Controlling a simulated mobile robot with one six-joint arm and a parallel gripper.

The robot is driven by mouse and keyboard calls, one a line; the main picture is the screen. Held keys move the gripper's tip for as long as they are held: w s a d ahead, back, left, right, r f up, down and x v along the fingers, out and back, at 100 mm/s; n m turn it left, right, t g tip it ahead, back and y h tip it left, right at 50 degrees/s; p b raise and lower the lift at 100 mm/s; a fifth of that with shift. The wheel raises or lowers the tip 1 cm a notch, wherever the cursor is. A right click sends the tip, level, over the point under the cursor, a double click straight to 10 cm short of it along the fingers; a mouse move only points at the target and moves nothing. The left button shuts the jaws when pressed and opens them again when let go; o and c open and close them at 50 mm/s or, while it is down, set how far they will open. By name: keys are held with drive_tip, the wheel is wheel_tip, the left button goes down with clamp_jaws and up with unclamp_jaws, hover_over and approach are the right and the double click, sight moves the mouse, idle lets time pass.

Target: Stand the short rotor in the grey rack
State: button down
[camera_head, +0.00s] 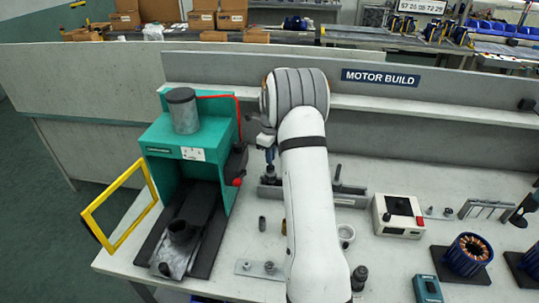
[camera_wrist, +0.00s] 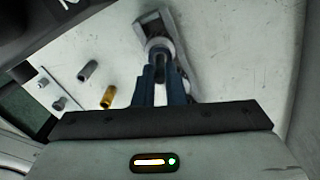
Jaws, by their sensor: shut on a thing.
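My gripper (camera_head: 270,155) points down over the left end of the grey rack (camera_head: 352,197), on the bench behind my arm. Its blue fingers also show in the wrist view (camera_wrist: 161,82), shut on a dark, round piece (camera_wrist: 158,47), which looks like the short rotor. In the head view the rotor (camera_head: 270,172) is upright below the fingertips, at the rack's left end. I cannot tell whether it is seated or just above. A dark part with a thin shaft (camera_head: 337,180) stands farther right in the rack. My arm hides the rack's middle.
A green press (camera_head: 190,150) with an open yellow guard (camera_head: 115,205) stands close at left. Small cylinders (camera_head: 262,223) and a metal plate (camera_head: 246,267) lie nearer. A cream control box (camera_head: 398,215) stands right of the rack. A low wall (camera_head: 420,145) runs behind.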

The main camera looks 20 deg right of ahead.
drive_tip(key=shift+f+b, duration=0.35)
drive_tip(key=shift+f, duration=0.4)
drive_tip(key=c, duration=1.2)
unclamp_jaws()
drive_tip(key=shift+o, duration=0.2)
drive_tip(key=shift+s, duration=0.1)
drive_tip(key=shift+r+p, duration=1.65)
drive_tip(key=shift+r, duration=1.45)
